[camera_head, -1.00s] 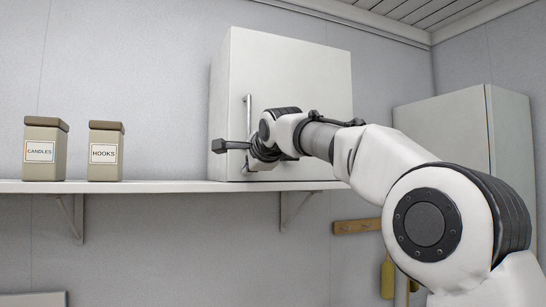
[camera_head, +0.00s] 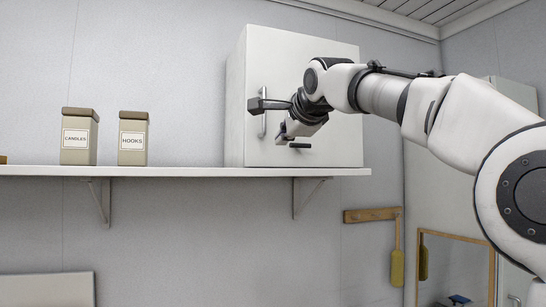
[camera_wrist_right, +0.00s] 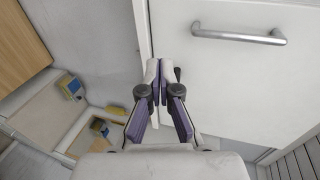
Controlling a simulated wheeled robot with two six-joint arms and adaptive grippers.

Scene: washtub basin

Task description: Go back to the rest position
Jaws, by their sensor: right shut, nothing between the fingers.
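My right gripper (camera_head: 290,138) is in front of the white wall cabinet (camera_head: 335,95), to the right of its door handle (camera_head: 263,122). In the right wrist view my right gripper's fingertips (camera_wrist_right: 158,70) meet, with nothing between them. The metal handle (camera_wrist_right: 238,36) shows there on the white door, to the upper right and apart from the fingers. The cabinet door appears closed. My left gripper is in neither view.
The cabinet stands on a long white shelf (camera_head: 200,171) with brackets below. A CANDLES box (camera_head: 79,138) and a HOOKS box (camera_head: 133,138) stand to the left. A wooden peg rail (camera_head: 370,215) and a framed mirror (camera_head: 455,270) are at the lower right.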

